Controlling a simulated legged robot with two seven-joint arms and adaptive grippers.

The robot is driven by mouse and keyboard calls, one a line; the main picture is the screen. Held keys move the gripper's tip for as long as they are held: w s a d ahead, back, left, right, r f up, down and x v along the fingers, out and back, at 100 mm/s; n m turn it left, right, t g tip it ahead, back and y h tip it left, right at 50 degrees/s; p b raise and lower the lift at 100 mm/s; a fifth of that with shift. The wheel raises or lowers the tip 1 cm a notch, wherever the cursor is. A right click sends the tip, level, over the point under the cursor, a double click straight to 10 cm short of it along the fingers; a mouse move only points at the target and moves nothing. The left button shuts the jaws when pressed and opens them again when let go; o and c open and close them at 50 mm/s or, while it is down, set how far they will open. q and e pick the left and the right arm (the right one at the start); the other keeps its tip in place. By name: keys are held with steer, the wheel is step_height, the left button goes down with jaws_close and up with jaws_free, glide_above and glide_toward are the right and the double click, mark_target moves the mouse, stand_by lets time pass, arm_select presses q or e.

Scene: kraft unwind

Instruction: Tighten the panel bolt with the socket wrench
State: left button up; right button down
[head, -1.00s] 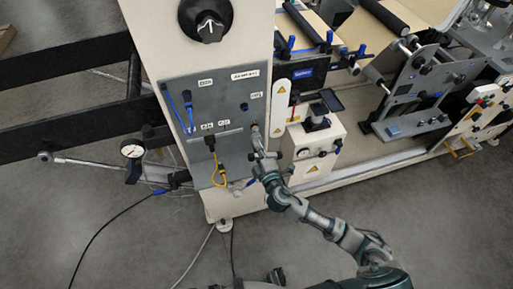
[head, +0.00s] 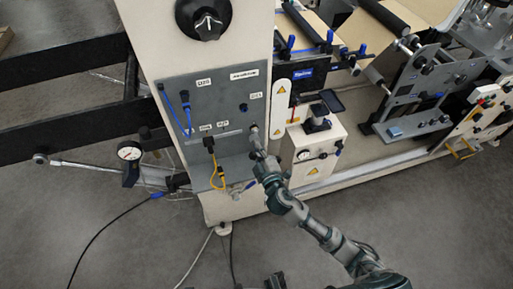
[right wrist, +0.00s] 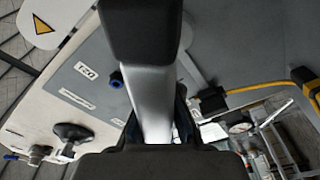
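My right gripper (head: 262,158) is in front of the lower right part of the grey panel (head: 225,105). It appears shut on the socket wrench, whose silver shaft (head: 256,137) points up to the panel's right edge. In the right wrist view the silver shaft (right wrist: 153,100) runs between dark gripper parts toward a large black block (right wrist: 142,30). The panel bolt cannot be made out; the far end of the wrench covers that spot. I cannot tell whether the wrench touches the bolt. My left gripper is not in view.
Blue cables (head: 186,108) and a yellow cable (head: 216,175) hang on the panel left of the gripper. A dial gauge (head: 130,152) is at the left. Floor in front is mostly clear.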

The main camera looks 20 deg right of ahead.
steer(key=shift+w+d+r+m+b, duration=0.1)
steer(key=shift+m+b, duration=0.1)
steer(key=shift+m, duration=0.45)
steer(key=shift+s+d+r+m+b, duration=0.1)
steer(key=shift+m+b, duration=0.1)
steer(key=shift+m, duration=0.4)
steer(key=shift+w+d+m+b, duration=0.1)
steer(key=shift+m+b, duration=0.1)
steer(key=shift+m, duration=0.45)
steer(key=m, duration=0.2)
steer(key=shift+d+r+m+t+h, duration=0.2)
steer(key=shift+m+t+h, duration=0.1)
steer(key=shift+m, duration=0.1)
steer(key=shift+d+m+b, duration=0.1)
steer(key=shift+m+b, duration=0.25)
steer(key=shift+m, duration=0.45)
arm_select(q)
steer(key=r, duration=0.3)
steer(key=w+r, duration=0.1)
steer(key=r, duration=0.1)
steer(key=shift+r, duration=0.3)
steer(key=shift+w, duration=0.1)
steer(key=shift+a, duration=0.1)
